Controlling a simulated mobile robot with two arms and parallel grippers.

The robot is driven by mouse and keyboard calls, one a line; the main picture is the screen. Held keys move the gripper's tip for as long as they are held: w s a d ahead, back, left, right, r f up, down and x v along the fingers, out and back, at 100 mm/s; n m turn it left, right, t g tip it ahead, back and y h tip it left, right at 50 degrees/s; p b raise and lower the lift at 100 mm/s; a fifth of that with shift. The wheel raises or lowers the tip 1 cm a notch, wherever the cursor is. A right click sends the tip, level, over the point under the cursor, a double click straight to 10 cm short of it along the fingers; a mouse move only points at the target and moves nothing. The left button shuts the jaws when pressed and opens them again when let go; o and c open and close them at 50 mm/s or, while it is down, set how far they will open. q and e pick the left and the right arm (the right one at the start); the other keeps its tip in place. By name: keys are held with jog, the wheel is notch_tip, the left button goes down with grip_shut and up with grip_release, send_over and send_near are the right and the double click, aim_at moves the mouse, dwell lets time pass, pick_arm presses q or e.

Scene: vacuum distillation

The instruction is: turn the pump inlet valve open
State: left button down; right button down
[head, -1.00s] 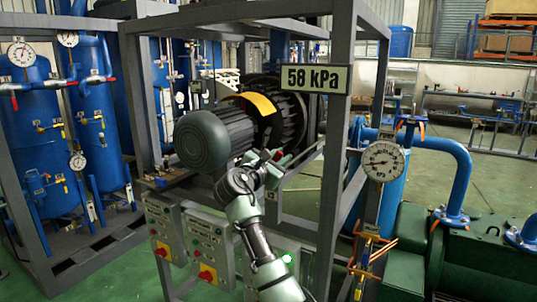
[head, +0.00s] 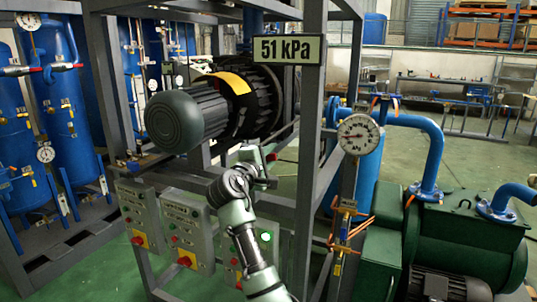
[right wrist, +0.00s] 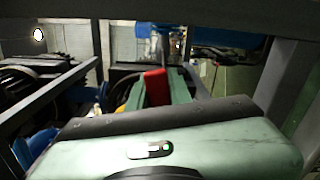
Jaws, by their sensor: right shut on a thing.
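The pump inlet valve's red handle (right wrist: 155,87) stands up between the fingers of my right gripper (right wrist: 163,88) in the right wrist view. In the head view, my right gripper (head: 262,160) is in front of the frame, below and right of the motor, and a small bit of red handle (head: 272,157) shows at its tip. The gripper is shut on the handle. The valve body is mostly hidden, so its exact angle is hard to tell. A sign (head: 290,49) reads 51 kPa. My left gripper is not in view.
A grey steel frame (head: 312,130) surrounds the pump motor (head: 187,118). Control boxes (head: 186,232) hang below it. A round dial gauge (head: 358,134) stands to the right, near blue pipes (head: 434,160) and a green machine (head: 465,240). Blue tanks (head: 60,120) stand at left.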

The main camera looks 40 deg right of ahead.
jog(key=shift+s+f+m+b, duration=0.1)
jog(key=shift+f+m+b, duration=0.45)
jog(key=shift+f+m, duration=0.3)
jog(key=c, duration=1.3)
grip_release()
jog(key=shift+r, duration=0.1)
jog(key=b+v, duration=0.1)
jog(key=v, duration=0.6)
jog(key=shift+s+a, duration=0.15)
jog(key=shift+a, duration=0.2)
